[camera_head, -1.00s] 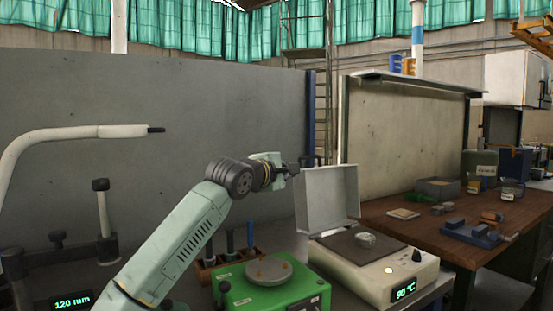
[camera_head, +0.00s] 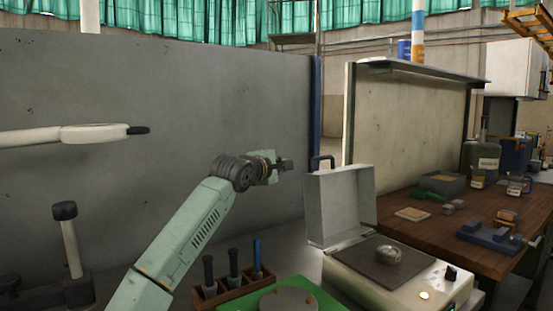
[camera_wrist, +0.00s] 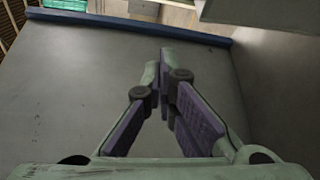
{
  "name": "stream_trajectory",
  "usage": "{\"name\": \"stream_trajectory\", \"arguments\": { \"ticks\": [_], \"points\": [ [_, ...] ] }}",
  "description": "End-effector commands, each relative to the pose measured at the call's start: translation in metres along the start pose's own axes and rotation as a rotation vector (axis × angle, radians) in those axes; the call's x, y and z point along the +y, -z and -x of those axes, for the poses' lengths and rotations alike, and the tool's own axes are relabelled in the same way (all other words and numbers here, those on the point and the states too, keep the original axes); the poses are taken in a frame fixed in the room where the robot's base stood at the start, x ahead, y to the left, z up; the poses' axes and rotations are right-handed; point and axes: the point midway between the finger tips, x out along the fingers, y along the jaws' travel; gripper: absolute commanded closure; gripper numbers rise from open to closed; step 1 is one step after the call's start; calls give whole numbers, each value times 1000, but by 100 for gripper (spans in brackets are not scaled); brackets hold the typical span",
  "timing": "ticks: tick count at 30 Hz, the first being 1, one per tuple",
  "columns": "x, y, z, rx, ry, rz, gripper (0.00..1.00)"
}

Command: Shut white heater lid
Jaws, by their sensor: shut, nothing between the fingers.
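The white heater (camera_head: 440,290) stands on the bench at the lower right. Its lid (camera_head: 342,207) is raised, standing upright at the heater's rear left, with a dark handle (camera_head: 322,160) on its top edge. A round metal piece (camera_head: 388,256) sits on the heater's dark plate (camera_head: 372,262). My gripper (camera_head: 288,165) is left of the lid, near the height of its top, and apart from it in the picture. In the wrist view my gripper (camera_wrist: 166,62) has its fingertips together with nothing between them. A pale edge at the top right of that view may be the lid.
A green device (camera_head: 330,303) with a round plate stands in front left of the heater. A wooden rack (camera_head: 225,291) with several upright tools is beside it. A grey wall panel (camera_head: 150,120) stands behind my arm. A wooden table (camera_head: 400,222) with small items is at the right.

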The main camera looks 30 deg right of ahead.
Motion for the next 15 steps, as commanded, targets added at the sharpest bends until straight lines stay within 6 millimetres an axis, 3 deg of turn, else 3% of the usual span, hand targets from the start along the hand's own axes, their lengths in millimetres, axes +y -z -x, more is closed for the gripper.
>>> {"name": "stream_trajectory", "arguments": {
  "ticks": [8, 15],
  "points": [
    [3, -2, -45, 0, 2, 2, 100],
    [1, -27, -32, 0, 0, -2, 100]
  ]
}}
